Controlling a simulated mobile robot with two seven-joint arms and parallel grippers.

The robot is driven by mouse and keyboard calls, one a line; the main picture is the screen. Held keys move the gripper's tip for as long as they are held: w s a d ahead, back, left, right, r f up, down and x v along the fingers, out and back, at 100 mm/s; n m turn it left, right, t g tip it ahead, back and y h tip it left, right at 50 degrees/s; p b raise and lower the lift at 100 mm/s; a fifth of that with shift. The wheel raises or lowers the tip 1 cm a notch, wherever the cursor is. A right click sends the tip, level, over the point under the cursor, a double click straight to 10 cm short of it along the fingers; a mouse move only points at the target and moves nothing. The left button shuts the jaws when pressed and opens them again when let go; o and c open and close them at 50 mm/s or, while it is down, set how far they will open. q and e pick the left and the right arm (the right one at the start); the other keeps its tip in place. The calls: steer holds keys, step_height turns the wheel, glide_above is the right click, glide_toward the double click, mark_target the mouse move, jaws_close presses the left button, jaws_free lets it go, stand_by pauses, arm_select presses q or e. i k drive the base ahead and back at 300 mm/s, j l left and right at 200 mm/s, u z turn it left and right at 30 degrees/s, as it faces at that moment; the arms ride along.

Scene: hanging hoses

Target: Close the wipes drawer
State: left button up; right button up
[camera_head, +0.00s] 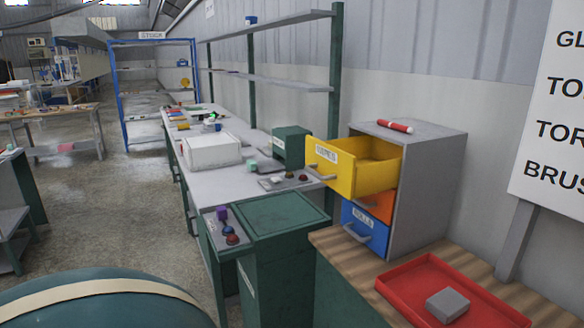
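A grey drawer cabinet (432,160) stands on a wooden bench at the right. Its top yellow drawer (372,178) is pulled well out toward the left and looks empty inside. The white label on its front is small and seems to read WIPES. A handle (314,171) sits on that front. The orange drawer (377,206) below is mostly hidden under the yellow one. The blue drawer (364,230) at the bottom has a label and a handle, and looks shut. Neither of my grippers is in view.
A red and white tube (394,126) lies on the cabinet top. A red tray (412,285) with a grey block (447,304) lies in front of the cabinet. A green bin (281,214) and a long workbench (226,184) are to the left. Open floor (130,208) lies farther left.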

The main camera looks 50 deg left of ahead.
mark_target(354, 167)
steer(key=u, duration=1.4)
